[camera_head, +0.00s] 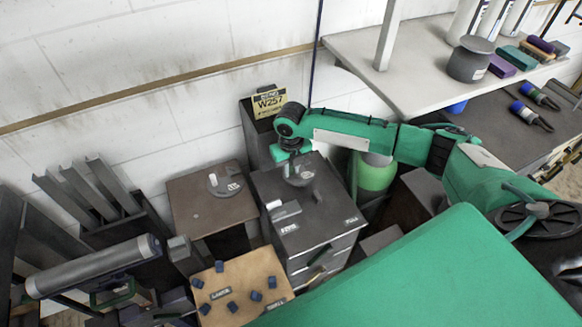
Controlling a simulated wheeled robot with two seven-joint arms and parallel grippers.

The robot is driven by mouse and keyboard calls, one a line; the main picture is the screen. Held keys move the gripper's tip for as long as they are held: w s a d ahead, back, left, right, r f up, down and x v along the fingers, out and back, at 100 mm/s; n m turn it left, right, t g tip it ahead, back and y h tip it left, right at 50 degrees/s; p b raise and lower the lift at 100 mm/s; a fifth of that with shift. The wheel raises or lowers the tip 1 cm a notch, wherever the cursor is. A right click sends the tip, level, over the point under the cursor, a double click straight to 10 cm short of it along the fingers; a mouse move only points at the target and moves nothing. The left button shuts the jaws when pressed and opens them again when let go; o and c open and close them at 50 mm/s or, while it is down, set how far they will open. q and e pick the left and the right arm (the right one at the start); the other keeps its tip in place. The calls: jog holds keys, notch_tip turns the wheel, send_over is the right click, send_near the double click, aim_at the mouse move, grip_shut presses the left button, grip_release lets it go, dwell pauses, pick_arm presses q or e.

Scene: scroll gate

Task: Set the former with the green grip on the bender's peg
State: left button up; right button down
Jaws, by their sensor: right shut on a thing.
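My right gripper (292,155) points down over the dark bender cabinet (325,208) and is shut on a round grey former (299,178). The former is low over the cabinet top, near its back edge. Its grip is hidden by the gripper, so I cannot see its colour. The peg is hidden too, and I cannot tell whether the former is on it or just above it. Another grey former (226,187) with a pale grip lies on the brown-topped stand to the left. My left gripper is not in view.
A grey block (286,211) with a white upright piece sits on the cabinet's left side. A yellow "W257" sign (269,102) stands behind. A wooden board (240,277) with several blue pieces is in front. A large grey cylinder (95,265) is at left. A green bottle (375,173) stands right.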

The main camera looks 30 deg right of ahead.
aim_at(292, 177)
notch_tip(292, 177, down, 2)
jog(key=shift+f+b, duration=0.25)
jog(key=shift+b, duration=0.7)
jog(key=shift+f, duration=0.5)
jog(key=shift+s+f+b, duration=0.35)
jog(key=shift+f, duration=0.15)
jog(key=shift+s, duration=0.1)
